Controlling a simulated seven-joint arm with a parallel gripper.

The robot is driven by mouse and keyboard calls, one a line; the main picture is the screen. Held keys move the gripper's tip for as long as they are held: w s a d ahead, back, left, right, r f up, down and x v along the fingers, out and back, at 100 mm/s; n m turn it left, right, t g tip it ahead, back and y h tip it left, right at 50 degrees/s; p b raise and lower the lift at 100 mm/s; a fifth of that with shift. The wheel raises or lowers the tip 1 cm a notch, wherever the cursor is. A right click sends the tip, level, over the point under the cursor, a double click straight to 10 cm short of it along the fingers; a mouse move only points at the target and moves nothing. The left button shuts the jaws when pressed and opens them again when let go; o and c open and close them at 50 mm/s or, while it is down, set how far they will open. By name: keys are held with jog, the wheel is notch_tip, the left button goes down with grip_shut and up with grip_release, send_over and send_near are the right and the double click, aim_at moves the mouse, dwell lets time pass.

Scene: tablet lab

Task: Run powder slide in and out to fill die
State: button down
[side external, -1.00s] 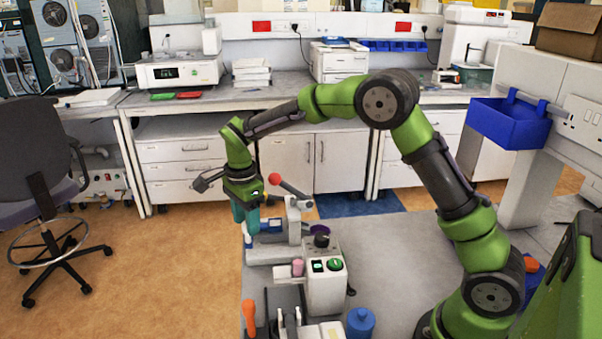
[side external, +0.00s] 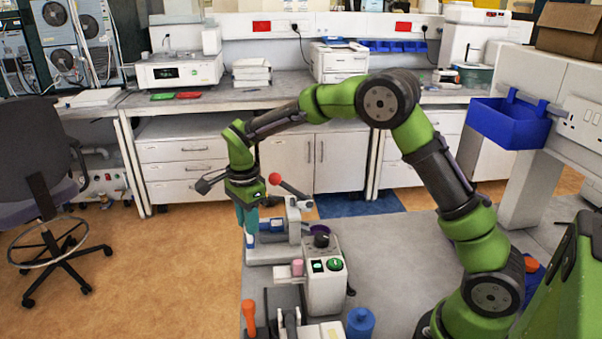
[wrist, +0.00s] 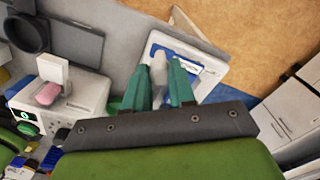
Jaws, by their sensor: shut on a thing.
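The tablet press (side external: 293,222), with a red-knobbed lever (side external: 275,179), stands near the table's far left corner. A blue slide (side external: 276,225) lies low on its base. In the wrist view the blue slide (wrist: 158,48) shows as a blue edge on a pale plate, behind my fingers. My gripper (side external: 248,232) points down at the left side of the press. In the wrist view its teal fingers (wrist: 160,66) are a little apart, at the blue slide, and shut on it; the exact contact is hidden. The die and any powder in it cannot be made out.
A control box (side external: 325,281) with a green knob stands in front of the press. A blue bottle (side external: 360,323) and an orange-handled tool (side external: 249,315) are near the front. The grey table (side external: 395,265) is mostly clear to the right.

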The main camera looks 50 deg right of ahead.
jog(key=s+d, duration=0.3)
jog(key=shift+s+d, duration=0.2)
jog(key=c, duration=0.9)
grip_release()
jog(key=shift+a+r, duration=0.1)
notch_tip(320, 180, up, 17)
jog(key=shift+f, duration=0.1)
